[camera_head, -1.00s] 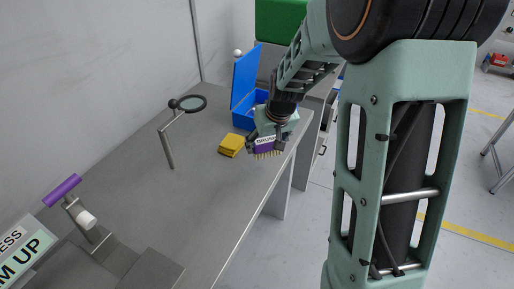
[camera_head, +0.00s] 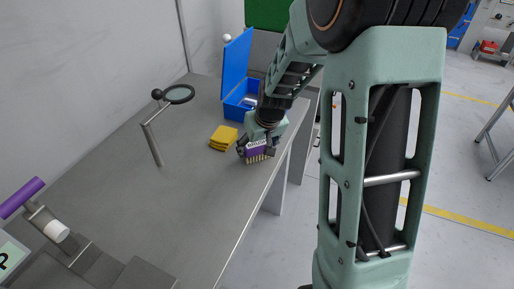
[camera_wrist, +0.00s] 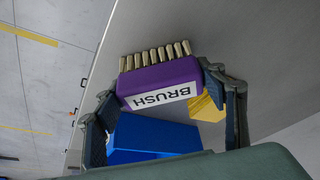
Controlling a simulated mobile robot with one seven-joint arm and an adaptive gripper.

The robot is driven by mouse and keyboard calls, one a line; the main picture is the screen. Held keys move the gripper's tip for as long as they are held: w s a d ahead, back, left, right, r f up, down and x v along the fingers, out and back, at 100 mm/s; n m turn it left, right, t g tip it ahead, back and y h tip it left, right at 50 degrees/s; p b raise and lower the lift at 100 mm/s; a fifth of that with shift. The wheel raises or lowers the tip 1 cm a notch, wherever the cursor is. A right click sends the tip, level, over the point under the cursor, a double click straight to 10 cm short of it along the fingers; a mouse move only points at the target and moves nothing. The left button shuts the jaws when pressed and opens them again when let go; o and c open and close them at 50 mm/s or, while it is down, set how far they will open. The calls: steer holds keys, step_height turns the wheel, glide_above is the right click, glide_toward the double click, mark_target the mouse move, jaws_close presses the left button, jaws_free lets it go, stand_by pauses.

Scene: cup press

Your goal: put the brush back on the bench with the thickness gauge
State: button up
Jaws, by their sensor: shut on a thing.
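The brush (camera_head: 259,152) has a purple block, a white label reading BRUSH and pale bristles. My gripper (camera_head: 257,149) is shut on it, a finger at each end, near the right edge of the grey bench (camera_head: 190,205). The bristles point down towards the bench; I cannot tell whether they touch it. In the wrist view the brush (camera_wrist: 160,78) sits between the fingers with its label readable upside down. I cannot make out a thickness gauge in either view; the inside of the blue box is largely hidden.
A yellow sponge-like block (camera_head: 223,138) lies just left of the brush. An open blue box (camera_head: 238,98) stands behind it. A magnifier on a stand (camera_head: 155,140) and a press with a purple handle (camera_head: 22,197) stand further left. The bench between is clear.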

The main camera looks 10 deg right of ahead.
steer(key=shift+f, duration=0.15)
steer(key=o, duration=1.1)
steer(key=shift+s+r, duration=0.1)
steer(key=shift+r, duration=0.55)
steer(key=v, duration=1.1)
steer(key=shift+p, duration=0.4)
steer(key=shift+s, duration=0.15)
